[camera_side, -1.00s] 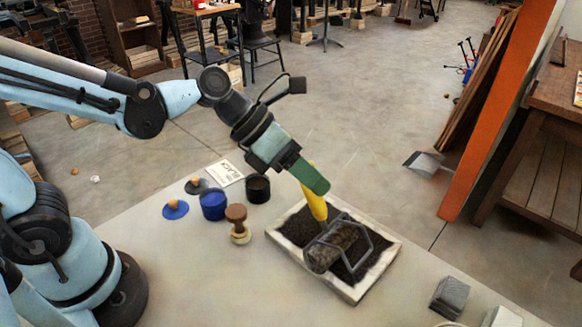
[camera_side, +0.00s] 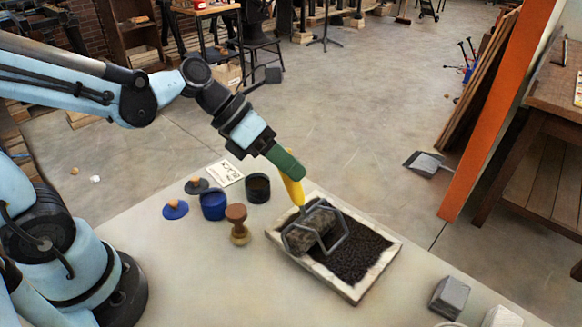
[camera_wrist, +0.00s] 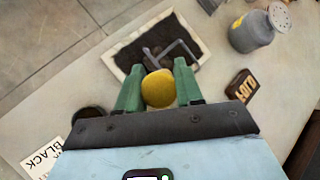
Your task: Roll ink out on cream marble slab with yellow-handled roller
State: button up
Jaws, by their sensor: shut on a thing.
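The cream marble slab (camera_side: 356,291) lies on the table, its middle covered with black ink and only its pale rim bare. The roller with the yellow handle (camera_side: 293,188) rests on the inked area towards the slab's left side. Its dark drum (camera_side: 312,230) and grey wire frame (camera_side: 338,240) are over the ink. My gripper (camera_side: 287,163) is shut on the yellow handle, which tilts up from the slab. In the wrist view the yellow handle (camera_wrist: 158,88) sits between the green fingers, and the slab (camera_wrist: 126,46) shows beyond, with the drum partly hidden.
Left of the slab stand a wooden-handled stamp (camera_side: 238,222), a blue tub (camera_side: 213,204), a black tub (camera_side: 257,188) and a printed card (camera_side: 225,173). Grey blocks (camera_side: 449,297) lie front right. The wrist view shows a grey metal can (camera_wrist: 251,31) and a dark tin (camera_wrist: 241,85).

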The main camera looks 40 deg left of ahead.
jog(key=shift+a, duration=2.95)
jog(key=shift+r, duration=0.1)
jog(key=shift+r, duration=2.05)
